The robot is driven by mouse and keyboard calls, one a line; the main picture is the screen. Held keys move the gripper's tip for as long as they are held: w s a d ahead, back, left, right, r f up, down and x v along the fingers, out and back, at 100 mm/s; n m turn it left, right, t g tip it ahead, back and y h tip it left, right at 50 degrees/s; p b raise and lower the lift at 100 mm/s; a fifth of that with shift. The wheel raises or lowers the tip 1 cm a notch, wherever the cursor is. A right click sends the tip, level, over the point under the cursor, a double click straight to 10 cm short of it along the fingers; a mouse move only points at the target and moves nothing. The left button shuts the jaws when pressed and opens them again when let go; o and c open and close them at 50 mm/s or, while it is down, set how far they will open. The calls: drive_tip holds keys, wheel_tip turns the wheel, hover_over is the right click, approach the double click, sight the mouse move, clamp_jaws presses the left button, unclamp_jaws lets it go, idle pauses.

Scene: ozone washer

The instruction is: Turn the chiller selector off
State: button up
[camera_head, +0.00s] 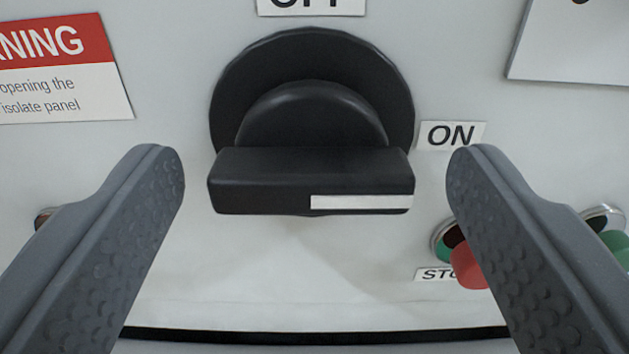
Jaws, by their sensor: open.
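The chiller selector (312,165) is a black rotary knob on a round black base, mounted on a pale panel. Its bar handle lies horizontal, and the white pointer stripe on the handle is at the right end, toward the ON label (451,135). The OFF label (311,6) is above the knob and cut by the top edge. My gripper (315,170) is open, with one grey finger on each side of the handle. Both fingers appear apart from it, with a gap on each side.
A red button (468,268) with a partly hidden STOP label (433,274) is at lower right, behind my right finger. A green button (617,247) is at the right edge. A warning sign (62,75) is at upper left. A plate (575,48) is at upper right.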

drive_tip(key=c, duration=1)
drive_tip(key=shift+n, duration=0.3)
drive_tip(key=n, duration=0.3)
drive_tip(key=shift+a, duration=0.1)
drive_tip(key=n+p, duration=0.2)
drive_tip(key=n, duration=0.4)
drive_tip(key=shift+r, duration=0.1)
drive_tip(key=n+p, duration=0.1)
drive_tip(key=n, duration=0.2)
drive_tip(key=n+p, duration=0.2)
drive_tip(key=n, duration=0.1)
drive_tip(key=shift+s+a+p, duration=0.1)
drive_tip(key=shift+a+p, duration=0.1)
drive_tip(key=shift+p, duration=0.1)
drive_tip(key=shift+f+n+p, duration=0.25)
drive_tip(key=shift+n+p, duration=0.4)
drive_tip(key=shift+n, duration=0.45)
drive_tip(key=shift+f, duration=0.1)
